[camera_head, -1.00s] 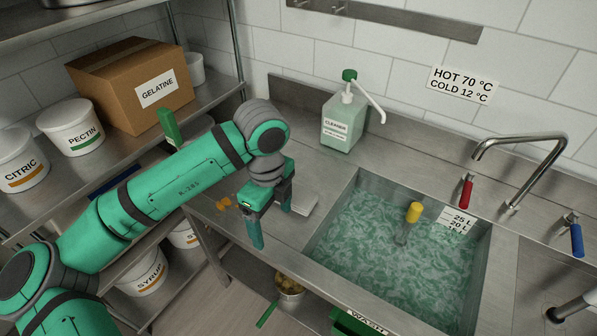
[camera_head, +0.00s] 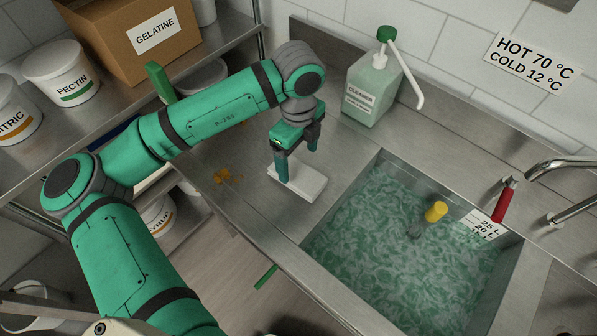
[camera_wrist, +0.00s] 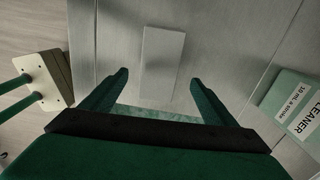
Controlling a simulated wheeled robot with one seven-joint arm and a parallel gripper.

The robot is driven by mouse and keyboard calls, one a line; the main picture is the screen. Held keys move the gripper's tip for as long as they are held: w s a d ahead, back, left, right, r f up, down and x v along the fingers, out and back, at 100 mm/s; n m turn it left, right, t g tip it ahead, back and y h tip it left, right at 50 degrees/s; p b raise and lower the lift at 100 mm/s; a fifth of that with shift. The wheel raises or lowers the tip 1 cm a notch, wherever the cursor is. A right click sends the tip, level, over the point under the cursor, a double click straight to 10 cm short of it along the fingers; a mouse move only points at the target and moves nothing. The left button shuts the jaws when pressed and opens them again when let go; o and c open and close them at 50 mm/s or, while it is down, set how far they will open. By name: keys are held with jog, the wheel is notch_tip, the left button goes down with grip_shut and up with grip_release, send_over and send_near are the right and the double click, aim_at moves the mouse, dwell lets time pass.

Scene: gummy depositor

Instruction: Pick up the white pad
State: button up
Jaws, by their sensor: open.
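The white pad (camera_head: 299,184) is a flat rectangular block lying on the steel counter, left of the sink. In the wrist view the pad (camera_wrist: 161,62) lies ahead of and between my fingers. My gripper (camera_head: 297,165) is open and empty, pointing down over the pad in the head view. Its green fingers (camera_wrist: 157,82) stand apart on either side of the pad's line in the wrist view. In the head view the fingers overlap part of the pad; I cannot tell the exact gap above it.
The sink (camera_head: 410,238) of green, foamy water with a yellow-handled tool (camera_head: 436,212) lies to the right. A cleanser bottle (camera_head: 372,91) stands behind the pad; it also shows at right in the wrist view (camera_wrist: 294,108). Orange bits (camera_head: 228,176) lie on the counter at left.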

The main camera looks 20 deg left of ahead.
aim_at(298, 173)
jog(key=shift+f, duration=3.05)
jog(key=c, duration=1.1)
